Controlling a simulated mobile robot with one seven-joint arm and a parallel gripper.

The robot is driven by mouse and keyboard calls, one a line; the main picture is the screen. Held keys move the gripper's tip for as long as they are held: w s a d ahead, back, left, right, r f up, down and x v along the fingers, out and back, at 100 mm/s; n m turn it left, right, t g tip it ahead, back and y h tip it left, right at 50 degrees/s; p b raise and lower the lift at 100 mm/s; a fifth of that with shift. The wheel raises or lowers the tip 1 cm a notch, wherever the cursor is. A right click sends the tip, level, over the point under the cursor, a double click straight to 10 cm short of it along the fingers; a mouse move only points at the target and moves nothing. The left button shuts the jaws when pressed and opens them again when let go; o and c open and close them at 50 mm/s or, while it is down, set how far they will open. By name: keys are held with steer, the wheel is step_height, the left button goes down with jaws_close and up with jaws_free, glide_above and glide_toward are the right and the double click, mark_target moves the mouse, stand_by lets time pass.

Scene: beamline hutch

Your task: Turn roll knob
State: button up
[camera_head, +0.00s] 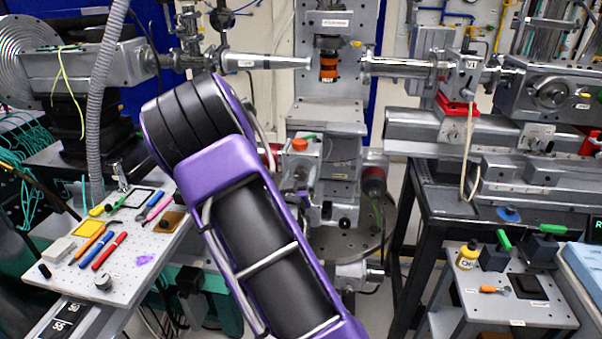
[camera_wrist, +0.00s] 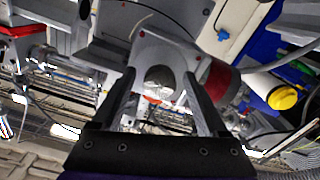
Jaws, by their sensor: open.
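In the wrist view my gripper (camera_wrist: 159,77) is open, with its two dark fingers on either side of a round metallic knob (camera_wrist: 158,79). The knob sits on the face of a grey block (camera_wrist: 155,48) with small screws. I cannot tell from this view whether the fingers reach around it or stop short; no contact shows. No readable label marks it as the roll knob. In the head view my purple and black arm hides part of the grey stage stack (camera_head: 335,155), and the knob cannot be made out there.
A red cylinder (camera_wrist: 219,82) and a yellow cap (camera_wrist: 284,97) lie right of the fingers in the wrist view. In the head view, a tool board (camera_head: 125,250) stands left, a dark frame table (camera_head: 440,205) right, and a beam pipe (camera_head: 265,62) above.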

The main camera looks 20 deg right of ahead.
jaws_close()
stand_by(0.4)
steer(key=shift+b, duration=0.4)
steer(key=m+b, duration=0.2)
steer(key=b, duration=0.1)
steer(key=shift+f+m, duration=0.2)
steer(key=shift+m, duration=0.1)
steer(key=shift+r+m+b, duration=0.25)
steer(key=shift+m+b, duration=0.6)
steer(key=shift+m, duration=0.75)
